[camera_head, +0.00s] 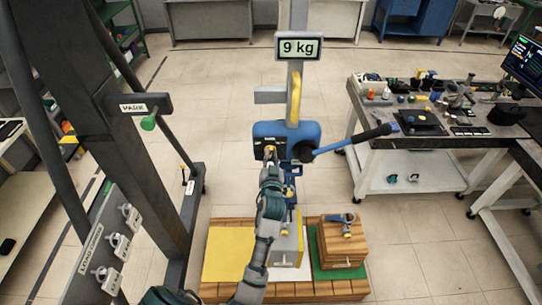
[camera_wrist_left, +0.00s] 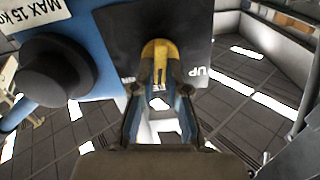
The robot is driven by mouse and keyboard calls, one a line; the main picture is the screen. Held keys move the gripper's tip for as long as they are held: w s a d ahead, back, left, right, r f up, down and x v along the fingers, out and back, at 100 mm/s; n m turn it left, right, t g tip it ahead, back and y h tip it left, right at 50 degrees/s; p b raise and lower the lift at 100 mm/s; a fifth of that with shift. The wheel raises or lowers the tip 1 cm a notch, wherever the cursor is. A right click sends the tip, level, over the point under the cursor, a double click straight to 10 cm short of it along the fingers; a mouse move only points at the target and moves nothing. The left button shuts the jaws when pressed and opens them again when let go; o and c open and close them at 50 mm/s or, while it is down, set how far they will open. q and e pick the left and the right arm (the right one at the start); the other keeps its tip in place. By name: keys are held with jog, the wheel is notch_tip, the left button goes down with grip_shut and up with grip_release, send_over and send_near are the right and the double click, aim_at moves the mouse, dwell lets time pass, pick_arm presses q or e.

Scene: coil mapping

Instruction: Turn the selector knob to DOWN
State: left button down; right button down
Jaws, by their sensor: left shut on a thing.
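The selector knob (camera_wrist_left: 157,47) is yellow and sits on a black plate (camera_wrist_left: 192,28) on the blue hoist body (camera_head: 310,131). An "UP" label (camera_wrist_left: 198,72) shows at the right of the plate in the left wrist view; no DOWN label is readable. My left gripper (camera_wrist_left: 158,88) is shut on the knob, one finger on each side. The knob's pointing direction is partly hidden by the fingers. In the head view my left gripper (camera_head: 269,157) reaches up to the hoist's front from below. My right gripper is not in view.
A black round knob (camera_wrist_left: 52,70) is beside the plate. A lever (camera_head: 350,141) extends right from the hoist. The display (camera_head: 298,47) reads 9 kg. A grey box (camera_head: 287,246) and wooden box (camera_head: 343,246) are below. A cluttered workbench (camera_head: 375,125) stands right.

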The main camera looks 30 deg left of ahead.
pick_arm(q)
jog(key=m, duration=0.5)
jog(key=shift+w+r, duration=0.1)
jog(key=shift+r, duration=0.15)
jog(key=shift+d+m, duration=0.1)
jog(key=shift+m, duration=0.2)
jog(key=c, duration=1.2)
grip_release()
jog(key=shift+f, duration=0.1)
jog(key=shift+w+f, duration=0.15)
jog(key=v, duration=1.2)
jog(key=shift+f, duration=0.15)
